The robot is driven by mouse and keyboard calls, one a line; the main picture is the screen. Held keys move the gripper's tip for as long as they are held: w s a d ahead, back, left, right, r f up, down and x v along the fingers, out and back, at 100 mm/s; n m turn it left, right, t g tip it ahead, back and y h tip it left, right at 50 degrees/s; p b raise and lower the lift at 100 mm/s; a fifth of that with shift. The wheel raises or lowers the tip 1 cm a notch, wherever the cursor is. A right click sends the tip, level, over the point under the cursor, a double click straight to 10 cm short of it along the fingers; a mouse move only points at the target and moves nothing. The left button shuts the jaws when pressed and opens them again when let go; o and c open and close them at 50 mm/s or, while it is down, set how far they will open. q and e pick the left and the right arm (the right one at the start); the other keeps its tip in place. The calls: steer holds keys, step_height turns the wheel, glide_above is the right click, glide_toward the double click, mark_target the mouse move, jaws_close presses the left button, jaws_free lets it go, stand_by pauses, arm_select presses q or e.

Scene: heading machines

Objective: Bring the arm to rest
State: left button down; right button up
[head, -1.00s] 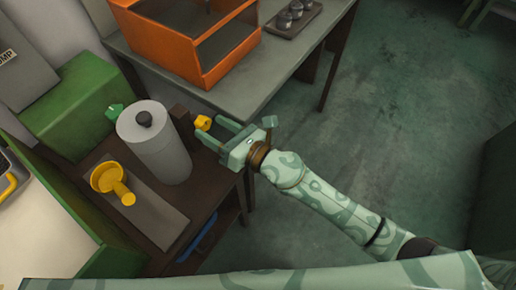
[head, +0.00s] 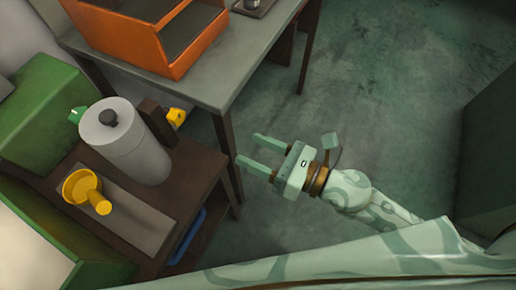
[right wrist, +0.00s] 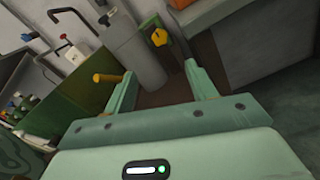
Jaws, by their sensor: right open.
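My right gripper (head: 250,150) is open and empty in the head view, over the floor to the right of the dark brown stand. Its fingers point left toward the stand and touch nothing. In the right wrist view its two fingers (right wrist: 163,90) are spread with nothing between them. The right arm comes in from the lower right. My left gripper is not in view.
The brown stand (head: 218,192) holds a grey cylinder (head: 135,150), a yellow scoop-like piece (head: 84,188) and a yellow knob (head: 177,117). An orange open box (head: 130,32) sits on a grey table (head: 225,88). Floor (head: 385,100) on the right is clear.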

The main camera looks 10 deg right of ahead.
stand_by(0.4)
